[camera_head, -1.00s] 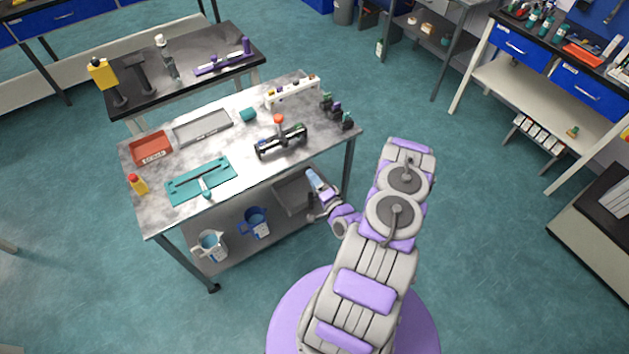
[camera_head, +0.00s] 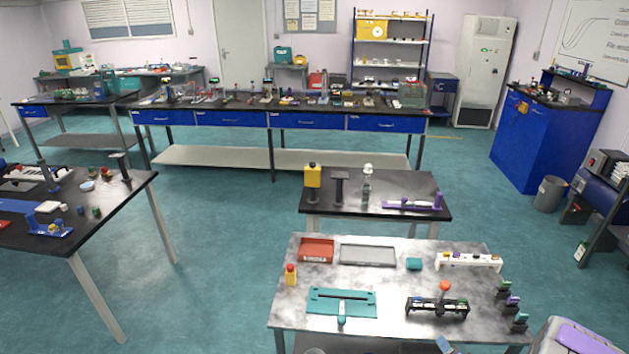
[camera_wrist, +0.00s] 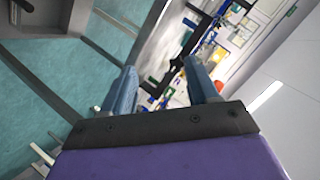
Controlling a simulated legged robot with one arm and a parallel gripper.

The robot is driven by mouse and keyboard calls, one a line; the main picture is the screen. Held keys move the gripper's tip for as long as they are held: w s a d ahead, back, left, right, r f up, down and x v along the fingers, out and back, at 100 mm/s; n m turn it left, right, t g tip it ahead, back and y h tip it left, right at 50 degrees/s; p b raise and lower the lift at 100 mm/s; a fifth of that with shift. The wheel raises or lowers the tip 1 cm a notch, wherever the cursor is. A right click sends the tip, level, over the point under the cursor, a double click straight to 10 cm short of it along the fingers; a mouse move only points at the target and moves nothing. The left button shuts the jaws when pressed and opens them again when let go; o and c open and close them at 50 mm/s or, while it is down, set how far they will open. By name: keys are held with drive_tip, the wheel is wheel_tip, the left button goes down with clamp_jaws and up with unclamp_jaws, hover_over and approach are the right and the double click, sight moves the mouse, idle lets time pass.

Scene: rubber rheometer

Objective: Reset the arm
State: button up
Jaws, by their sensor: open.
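My gripper (camera_wrist: 163,92) shows in the wrist view with two blue-grey fingers set apart and nothing between them. In the head view only a fingertip of it (camera_head: 445,345) shows at the bottom edge, in front of the metal-topped table (camera_head: 385,282). Part of my arm (camera_head: 575,335) shows at the bottom right corner. The gripper is apart from the objects on the table. Most of my arm is out of view.
The metal table holds a red tray (camera_head: 317,250), a grey tray (camera_head: 368,255), a teal fixture (camera_head: 342,302), a black rack (camera_head: 437,307) and a white rack (camera_head: 468,261). A black table (camera_head: 410,185) adjoins behind. Another table (camera_head: 100,222) stands left. Open floor (camera_head: 220,230) lies between.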

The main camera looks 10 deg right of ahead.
drive_tip(key=w+a+r+n+g+h, duration=0.1)
drive_tip(key=w+a+r+n+g, duration=0.15)
drive_tip(key=r+n+g, duration=0.6)
drive_tip(key=s+a+r+m+b, duration=0.1)
drive_tip(key=s+a+r, duration=0.25)
drive_tip(key=r, duration=0.25)
drive_tip(key=s+a+r+m, duration=0.1)
drive_tip(key=s+a+r, duration=0.2)
drive_tip(key=a+r, duration=0.25)
drive_tip(key=s+a+r+n+g, duration=0.1)
drive_tip(key=s+a+r+g, duration=0.1)
drive_tip(key=s+a+r, duration=0.2)
drive_tip(key=s+a+r+n+g+y+b, duration=0.1)
drive_tip(key=s+a+r, duration=0.3)
drive_tip(key=s+a, duration=0.6)
drive_tip(key=s+a+r+n+g+y, duration=0.1)
drive_tip(key=s+a+r+n+g, duration=0.2)
drive_tip(key=s+a, duration=0.4)
drive_tip(key=s+r, duration=0.1)
drive_tip(key=s, duration=0.4)
drive_tip(key=shift+s+a+r, duration=0.25)
drive_tip(key=shift+s+r, duration=0.05)
drive_tip(key=shift+r, duration=0.1)
drive_tip(key=shift+c, duration=0.2)
